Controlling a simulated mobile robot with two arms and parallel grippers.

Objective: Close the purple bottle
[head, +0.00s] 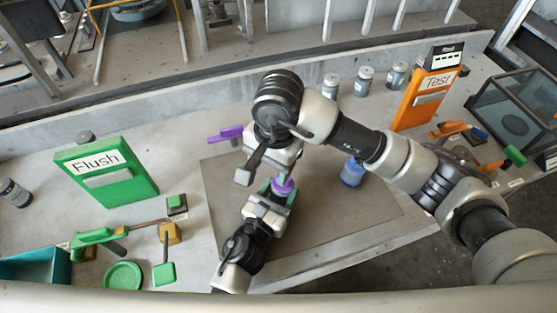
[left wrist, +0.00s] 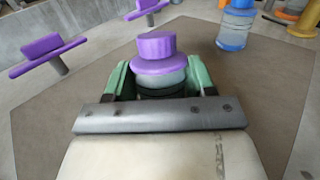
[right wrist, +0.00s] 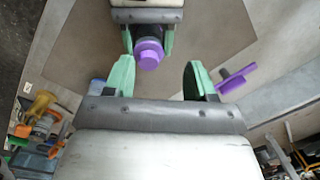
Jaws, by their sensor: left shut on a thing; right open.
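The purple bottle (left wrist: 158,66) stands between the green fingers of my left gripper (head: 277,192), which is shut on it. Its top shows a narrow purple cylinder above a wider purple collar, over a pale body. In the right wrist view the purple top (right wrist: 149,54) faces the camera. I cannot tell whether the cap is seated tightly. My right gripper (right wrist: 160,76) is open and empty, with its fingers pointing toward the bottle and apart from it. In the head view the right wrist hides much of the right fingers.
A purple-topped post (head: 226,134) stands left of the grippers. A blue bottle (head: 352,172) stands to the right on the mat (head: 370,212). A green Flush board (head: 108,172) and orange Test board (head: 425,98) flank the workspace. Grey bottles stand at the back; green tools lie front left.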

